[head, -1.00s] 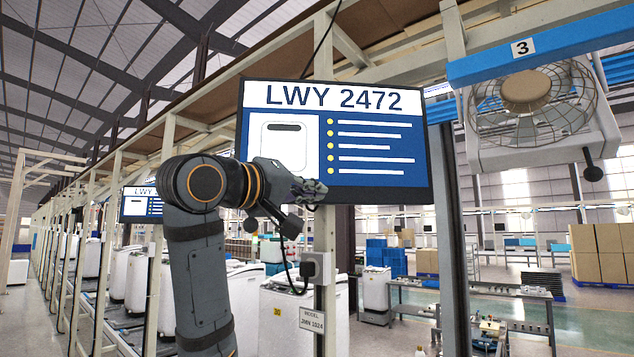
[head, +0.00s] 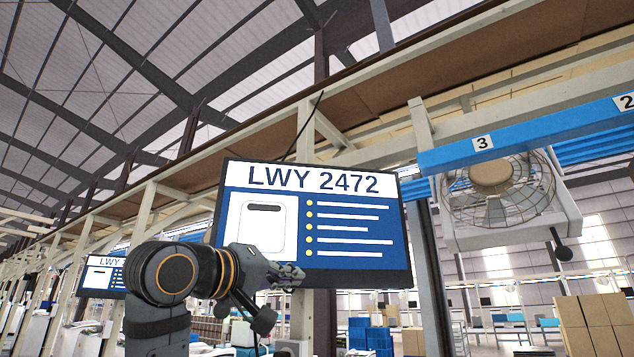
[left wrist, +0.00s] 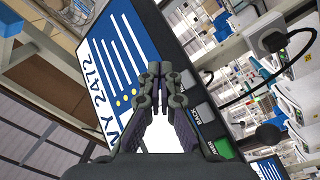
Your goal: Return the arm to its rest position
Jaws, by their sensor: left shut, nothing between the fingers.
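My left arm comes up from the bottom left of the head view, bent at the elbow. Its gripper (head: 291,277) lies in front of the lower edge of a blue and white monitor (head: 350,258) reading LWY 2472. In the left wrist view the gripper's fingertips (left wrist: 160,72) are together with nothing between them. Behind them the monitor (left wrist: 150,35) shows tilted, with a row of labelled buttons (left wrist: 222,146) along its edge, one of them green. I cannot tell from these views whether the fingers touch the monitor. My right gripper is not in view.
A caged fan (head: 497,190) hangs under a blue beam (head: 530,140) at the right. A second monitor (head: 100,278) stands farther back at the left. Cardboard boxes (head: 590,325) and blue crates (head: 368,338) are far behind.

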